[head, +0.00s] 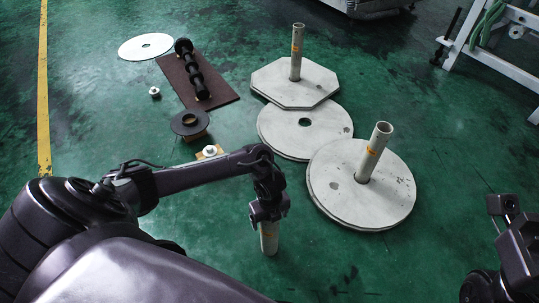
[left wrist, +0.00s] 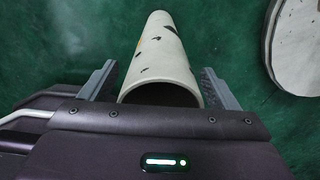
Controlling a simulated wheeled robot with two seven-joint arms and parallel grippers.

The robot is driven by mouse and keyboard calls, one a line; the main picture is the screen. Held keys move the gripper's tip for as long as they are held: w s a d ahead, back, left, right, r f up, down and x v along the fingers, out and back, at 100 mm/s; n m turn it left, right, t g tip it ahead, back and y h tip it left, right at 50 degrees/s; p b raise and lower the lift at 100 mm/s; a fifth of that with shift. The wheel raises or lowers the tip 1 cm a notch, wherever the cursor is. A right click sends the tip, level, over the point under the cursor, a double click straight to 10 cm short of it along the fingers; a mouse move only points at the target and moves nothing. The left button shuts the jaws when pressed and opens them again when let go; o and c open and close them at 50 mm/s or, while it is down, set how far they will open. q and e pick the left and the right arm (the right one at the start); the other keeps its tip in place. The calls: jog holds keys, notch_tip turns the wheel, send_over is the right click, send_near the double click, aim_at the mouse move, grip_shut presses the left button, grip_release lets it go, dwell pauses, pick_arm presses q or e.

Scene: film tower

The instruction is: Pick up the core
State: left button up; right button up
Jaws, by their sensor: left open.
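A pale hollow core (head: 269,240) is below my left gripper (head: 268,216) in the head view, its upper part hidden by the gripper. In the left wrist view the core (left wrist: 160,60) lies between the two open fingers, its round open end towards me and dark marks on its side. A gap shows beside each finger, so the jaws are around the core without visibly gripping it. Part of my right arm (head: 518,250) shows at the right edge of the head view; its jaws are not clear.
A round pale plate (head: 395,195) with an upright tube (head: 373,152) lies right of the core. Behind are another round plate (head: 275,128) and an octagonal plate (head: 270,78) with a tube (head: 297,52). A brown board (head: 223,90) bears a black roller (head: 193,70).

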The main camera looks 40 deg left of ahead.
pick_arm(q)
jog(key=shift+r, duration=0.1)
jog(key=c, duration=1.6)
jog(key=shift+c, duration=0.2)
